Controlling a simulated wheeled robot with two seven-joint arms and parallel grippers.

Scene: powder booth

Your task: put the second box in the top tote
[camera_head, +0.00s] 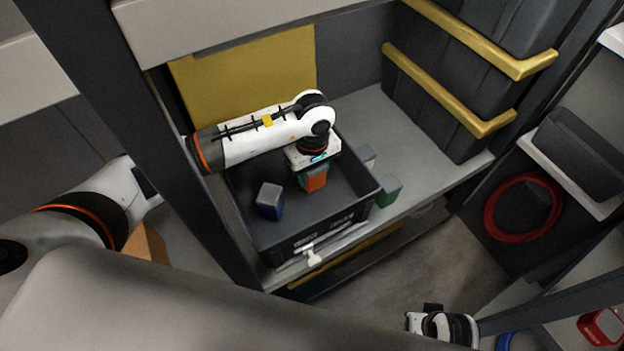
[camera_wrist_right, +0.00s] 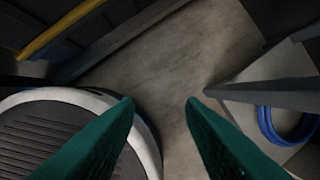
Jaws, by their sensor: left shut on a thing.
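A black open tote (camera_head: 243,210) sits on a grey shelf of the rack. A blue box (camera_head: 270,205) with a grey top stands inside it, toward the left. My left gripper (camera_head: 314,177) points down over the right part of the tote and is shut on an orange box (camera_head: 317,182). I cannot tell whether this box touches the tote floor. A green box (camera_head: 387,193) stands on the shelf just right of the tote. My right gripper (camera_wrist_right: 161,102) is open and empty above the floor, its green fingers apart; its wrist shows at the bottom of the head view.
Dark bins with yellow bars (camera_head: 450,90) stand at the right of the shelf. A rack post (camera_head: 150,140) is close beside my left arm. A red coil (camera_head: 523,207) hangs at right; a blue coil (camera_wrist_right: 285,125) is near my right gripper.

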